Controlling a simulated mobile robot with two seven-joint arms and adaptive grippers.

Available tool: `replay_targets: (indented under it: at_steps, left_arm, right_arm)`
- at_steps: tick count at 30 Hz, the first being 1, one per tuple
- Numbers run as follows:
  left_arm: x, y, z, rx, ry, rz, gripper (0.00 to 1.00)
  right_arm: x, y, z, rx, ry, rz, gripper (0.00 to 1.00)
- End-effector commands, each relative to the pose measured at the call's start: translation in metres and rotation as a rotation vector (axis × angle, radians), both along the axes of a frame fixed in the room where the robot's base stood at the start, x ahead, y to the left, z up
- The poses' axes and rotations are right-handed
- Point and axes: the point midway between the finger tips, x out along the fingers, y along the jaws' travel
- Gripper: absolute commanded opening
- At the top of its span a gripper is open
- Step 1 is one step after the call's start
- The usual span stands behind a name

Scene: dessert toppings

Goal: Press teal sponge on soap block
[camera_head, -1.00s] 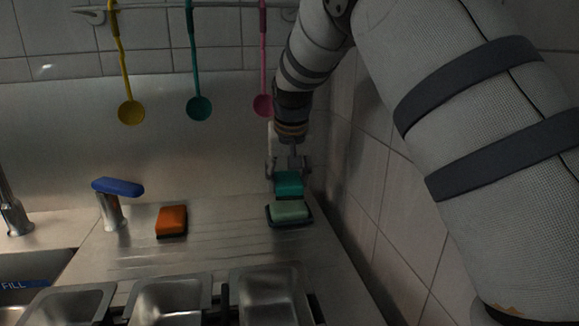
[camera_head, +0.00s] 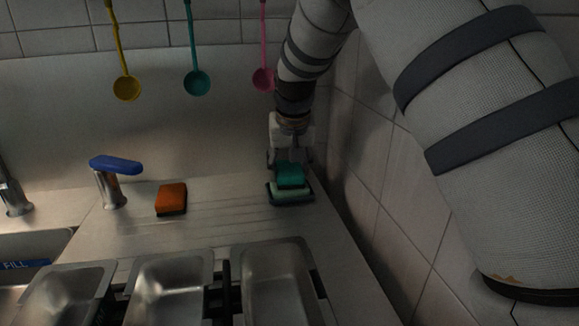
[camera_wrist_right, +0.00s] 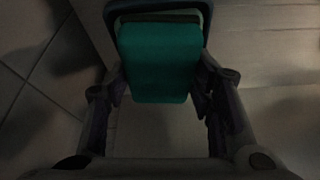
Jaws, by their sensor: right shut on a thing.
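My right gripper (camera_head: 291,157) is shut on the teal sponge (camera_head: 291,176) at the right end of the steel counter. In the right wrist view the sponge (camera_wrist_right: 161,62) sits between the two fingers. The pale green soap block (camera_head: 291,196) lies in a dark dish (camera_head: 272,196) directly under the sponge. The sponge appears to rest on the back part of the soap; the exact contact is hard to see. My left gripper is not in view.
An orange sponge (camera_head: 171,198) lies to the left on the counter. A blue-topped tap (camera_head: 113,168) stands farther left. Metal trays (camera_head: 170,285) line the front. Yellow, teal and pink ladles (camera_head: 196,82) hang behind. A tiled wall (camera_head: 375,190) closes the right side.

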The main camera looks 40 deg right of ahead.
Motion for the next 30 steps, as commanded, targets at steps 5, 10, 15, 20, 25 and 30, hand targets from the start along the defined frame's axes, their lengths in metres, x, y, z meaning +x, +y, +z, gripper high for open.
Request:
replay_targets:
  at_steps: [5,10,15,20,25,30]
  left_arm:
    - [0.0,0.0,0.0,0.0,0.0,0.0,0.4]
    - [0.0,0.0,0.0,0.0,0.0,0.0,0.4]
    - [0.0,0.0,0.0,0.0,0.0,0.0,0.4]
    - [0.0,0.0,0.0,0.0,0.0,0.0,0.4]
    - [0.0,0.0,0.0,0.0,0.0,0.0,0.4]
    - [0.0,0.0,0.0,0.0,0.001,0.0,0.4]
  right_arm:
    - [0.0,0.0,-0.002,0.0,0.0,0.0,0.27]
    - [0.0,0.0,-0.004,0.001,0.001,0.0,0.27]
    - [0.0,0.0,-0.006,0.001,0.001,0.0,0.27]
    - [0.0,0.0,-0.008,0.001,0.001,0.0,0.27]
    - [0.0,0.0,-0.01,0.0,0.0,0.0,0.27]
    - [0.0,0.0,-0.011,0.0,0.0,0.0,0.27]
